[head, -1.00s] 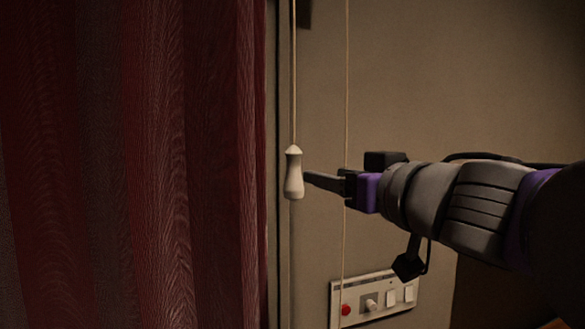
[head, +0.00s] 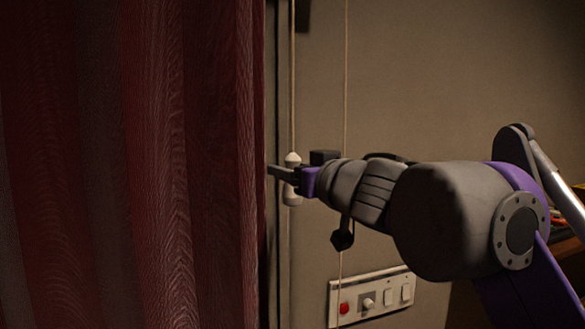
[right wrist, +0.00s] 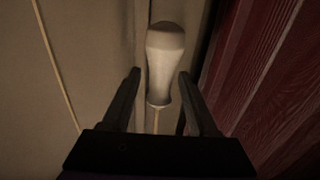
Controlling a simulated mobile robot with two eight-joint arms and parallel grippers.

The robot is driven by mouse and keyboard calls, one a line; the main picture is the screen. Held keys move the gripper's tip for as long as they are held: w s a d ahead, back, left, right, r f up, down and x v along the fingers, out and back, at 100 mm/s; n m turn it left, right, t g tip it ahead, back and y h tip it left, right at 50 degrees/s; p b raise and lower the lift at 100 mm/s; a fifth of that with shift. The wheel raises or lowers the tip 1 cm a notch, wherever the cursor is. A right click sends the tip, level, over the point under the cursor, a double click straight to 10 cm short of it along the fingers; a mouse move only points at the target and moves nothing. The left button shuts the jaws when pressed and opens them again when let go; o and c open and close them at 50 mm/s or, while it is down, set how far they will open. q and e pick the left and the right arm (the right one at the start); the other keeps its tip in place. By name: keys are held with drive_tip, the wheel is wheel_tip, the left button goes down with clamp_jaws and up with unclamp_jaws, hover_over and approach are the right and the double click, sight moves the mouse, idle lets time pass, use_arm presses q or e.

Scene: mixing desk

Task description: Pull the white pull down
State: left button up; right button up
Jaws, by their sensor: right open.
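The white pull (head: 292,160) hangs on a cord beside the curtain in the head view. My right gripper (head: 279,173) reaches across it from the right, hiding its middle; its top and bottom ends show. In the right wrist view the white pull (right wrist: 163,62) stands between the two open fingers of my right gripper (right wrist: 158,98), with a gap visible on each side. My left gripper is not in view.
A dark red curtain (head: 130,160) fills the left side, close to the fingertips. A second thin cord (head: 346,70) hangs to the right of the pull. A white switch panel (head: 372,296) with a red button is on the wall below. The wall (head: 450,90) above the arm is clear.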

drive_tip(key=shift+c, duration=0.2)
clamp_jaws()
idle(1.2)
